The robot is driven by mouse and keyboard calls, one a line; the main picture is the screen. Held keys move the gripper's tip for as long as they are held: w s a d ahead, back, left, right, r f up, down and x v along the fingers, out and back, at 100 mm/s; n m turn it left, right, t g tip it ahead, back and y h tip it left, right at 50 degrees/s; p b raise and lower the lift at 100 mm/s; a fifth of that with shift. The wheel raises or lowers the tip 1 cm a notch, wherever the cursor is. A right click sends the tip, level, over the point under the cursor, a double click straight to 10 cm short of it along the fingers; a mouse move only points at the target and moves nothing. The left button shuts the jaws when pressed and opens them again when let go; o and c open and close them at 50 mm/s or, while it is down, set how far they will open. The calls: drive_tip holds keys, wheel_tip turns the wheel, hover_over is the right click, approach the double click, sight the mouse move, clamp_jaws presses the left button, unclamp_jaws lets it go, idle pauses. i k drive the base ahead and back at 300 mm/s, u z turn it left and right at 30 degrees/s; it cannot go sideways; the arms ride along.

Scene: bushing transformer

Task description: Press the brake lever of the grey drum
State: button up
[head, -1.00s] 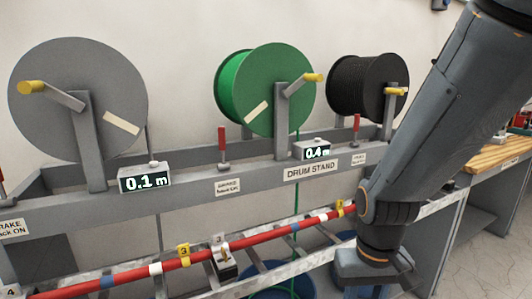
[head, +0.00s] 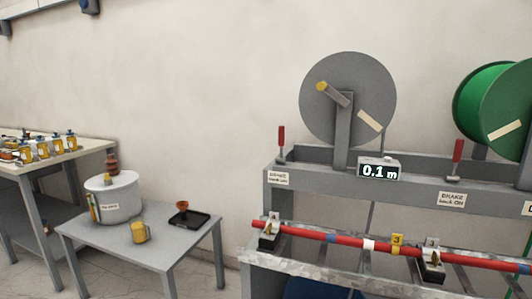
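The grey drum (head: 348,75) hangs on the drum stand (head: 400,186), right of the middle of the head view, with a yellow-ended crank on its face. A brake lever with a red handle (head: 281,138) stands upright at the stand's left end, by a white brake label (head: 279,178). A second red-handled lever (head: 457,152) stands upright to the right, between the grey drum and the green drum (head: 500,105), above another brake label (head: 452,199). A meter (head: 378,169) below the grey drum reads 0.1 m. My gripper is out of view.
A red cable (head: 345,240) lies in clamps along a lower metal rail in front of the stand. Floor shows between table and stand.

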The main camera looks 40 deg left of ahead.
sight(280, 160)
drive_tip(key=u, duration=0.6)
drive_tip(key=i, duration=0.4)
drive_tip(key=u, duration=1.25)
drive_tip(key=k, duration=0.5)
drive_tip(key=z, duration=0.7)
drive_tip(key=i, duration=0.7)
drive_tip(key=u, duration=0.35)
